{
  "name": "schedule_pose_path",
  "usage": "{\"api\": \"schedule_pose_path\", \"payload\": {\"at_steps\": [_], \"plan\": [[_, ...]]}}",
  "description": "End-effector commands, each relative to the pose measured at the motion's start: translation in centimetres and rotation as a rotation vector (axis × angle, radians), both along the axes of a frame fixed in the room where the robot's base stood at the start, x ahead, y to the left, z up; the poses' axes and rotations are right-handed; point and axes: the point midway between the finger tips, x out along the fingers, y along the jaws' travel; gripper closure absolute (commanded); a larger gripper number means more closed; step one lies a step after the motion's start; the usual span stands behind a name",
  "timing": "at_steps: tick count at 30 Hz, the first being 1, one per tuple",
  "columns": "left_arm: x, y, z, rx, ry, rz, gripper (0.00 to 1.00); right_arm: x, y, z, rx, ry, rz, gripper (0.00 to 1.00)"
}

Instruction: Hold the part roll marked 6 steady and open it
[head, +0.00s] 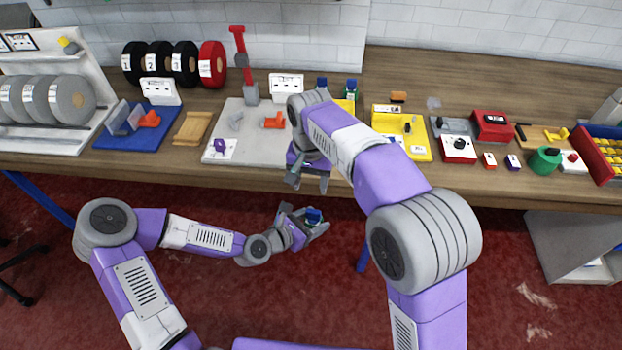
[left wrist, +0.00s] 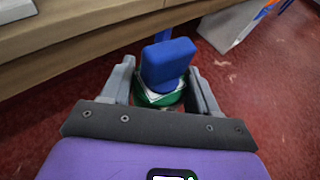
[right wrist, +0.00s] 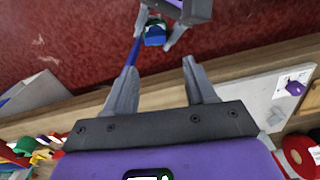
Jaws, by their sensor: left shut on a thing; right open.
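A small part roll (head: 313,215) with a blue top and a green lower part is held in my left gripper (head: 309,227), in front of the bench edge. In the left wrist view the blue block (left wrist: 167,62) stands above a white band and a green base (left wrist: 163,98), between the two fingers. Its number cannot be read. The roll also shows in the right wrist view (right wrist: 154,35). My right gripper (head: 309,182) is open and empty, above and near the roll, at the bench's front edge. In its wrist view the fingers (right wrist: 160,72) are spread apart.
The wooden bench (head: 200,165) carries a grey board (head: 250,145), a blue tray (head: 140,130), a yellow tray (head: 420,150) and a red crate (head: 597,160). Numbered black and red rolls (head: 212,64) stand at the back.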

Motion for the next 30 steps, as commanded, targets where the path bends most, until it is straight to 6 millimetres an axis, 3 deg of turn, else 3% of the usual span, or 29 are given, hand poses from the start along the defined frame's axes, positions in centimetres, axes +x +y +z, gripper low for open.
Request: {"api": "schedule_pose_path", "payload": {"at_steps": [15, 21, 30], "plan": [[0.0, 0.0, 0.0, -0.001, -0.001, 0.000, 0.95, -0.1, -0.1, -9.2, -0.002, 0.004, 0.001, 0.45], [0.0, -0.1, 0.2, -0.001, -0.006, -0.001, 0.94, 0.0, -0.1, -11.0, -0.002, 0.002, -0.001, 0.45], [0.1, -0.3, 0.5, -0.003, -0.014, -0.005, 0.95, -0.1, -0.2, -11.6, -0.004, 0.008, -0.002, 0.45]]}}
